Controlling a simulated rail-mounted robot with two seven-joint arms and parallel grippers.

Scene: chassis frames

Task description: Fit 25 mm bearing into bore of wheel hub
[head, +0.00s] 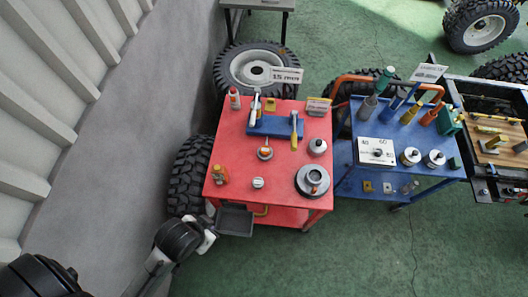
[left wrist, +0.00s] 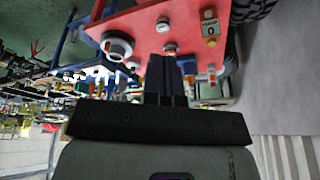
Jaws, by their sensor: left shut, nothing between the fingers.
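The wheel hub appears to be the grey round flanged part (head: 312,180) at the right front of the red cart top, its round opening facing up. It also shows in the left wrist view as a grey ring (left wrist: 117,46). I cannot tell which part is the 25 mm bearing; a small silver round piece (head: 258,183) stands near the front middle of the cart. My left gripper (head: 210,236) is off the cart's front left corner, apart from these parts. Its dark fingers (left wrist: 168,65) are together and empty. My right gripper is not in view.
The red cart top (head: 234,150) also bears a blue tool holder (head: 272,126), bottles and a silver pot (head: 317,146). A grey tray (head: 235,220) hangs at its front. A blue cart (head: 348,185) stands to the right. A wall is at the left.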

